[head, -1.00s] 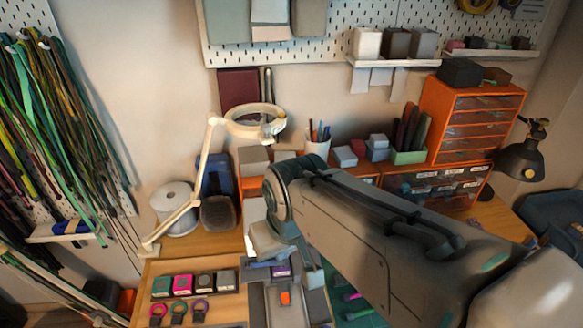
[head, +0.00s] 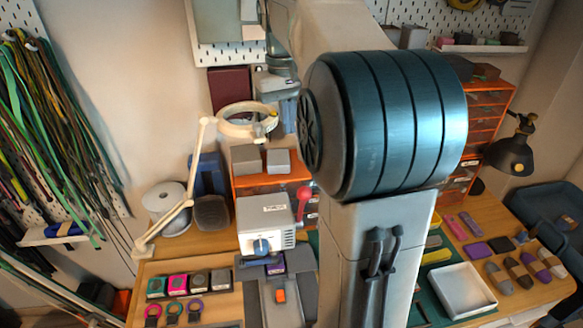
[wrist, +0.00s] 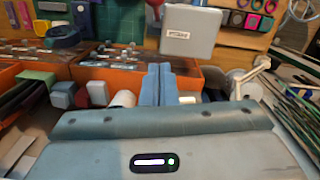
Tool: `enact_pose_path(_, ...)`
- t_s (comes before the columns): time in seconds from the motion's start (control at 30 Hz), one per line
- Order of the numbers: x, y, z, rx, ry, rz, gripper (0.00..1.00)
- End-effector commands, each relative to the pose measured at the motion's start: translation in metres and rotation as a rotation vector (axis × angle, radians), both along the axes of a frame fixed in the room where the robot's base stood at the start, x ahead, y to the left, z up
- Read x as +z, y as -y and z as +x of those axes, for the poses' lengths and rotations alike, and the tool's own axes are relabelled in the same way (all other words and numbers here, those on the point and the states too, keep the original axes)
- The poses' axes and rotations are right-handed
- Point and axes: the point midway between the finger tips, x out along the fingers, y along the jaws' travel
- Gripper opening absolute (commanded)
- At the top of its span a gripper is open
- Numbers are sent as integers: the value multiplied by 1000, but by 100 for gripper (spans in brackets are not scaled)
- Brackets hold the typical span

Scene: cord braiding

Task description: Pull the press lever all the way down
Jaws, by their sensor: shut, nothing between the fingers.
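The press (head: 265,222) is a grey-white box with a label and a blue knob on its front, standing at the back of the work table. Its lever ends in a red ball (head: 304,193) at the right side of the box, pointing up. In the wrist view the press (wrist: 187,32) shows at the top, with a red part (wrist: 154,6) beside it, cut by the frame edge. My gripper (wrist: 155,70) is shut and empty, its blue-grey fingers together, apart from the press and lever. In the head view my arm hides much of the area right of the lever.
A magnifier lamp (head: 243,122) stands left of the press. An orange drawer unit (head: 489,110) and a black lamp (head: 513,155) stand at the right. A white tray (head: 463,291) lies front right. Coloured spools and rings lie left of the press.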

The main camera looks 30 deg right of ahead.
Motion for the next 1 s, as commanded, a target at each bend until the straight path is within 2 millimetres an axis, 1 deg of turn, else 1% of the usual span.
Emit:
enact_pose_path(0.33,1,1,1,0,-2,0,0)
enact_pose_path(0.47,-5,1,0,0,-4,0,0)
enact_pose_path(0.57,-16,2,0,0,-5,0,0)
enact_pose_path(0.67,-33,2,-2,0,-6,1,0)
enact_pose_path(0.9,-84,3,-5,0,-7,2,0)
enact_pose_path(1.0,-101,4,-8,0,-4,0,0)
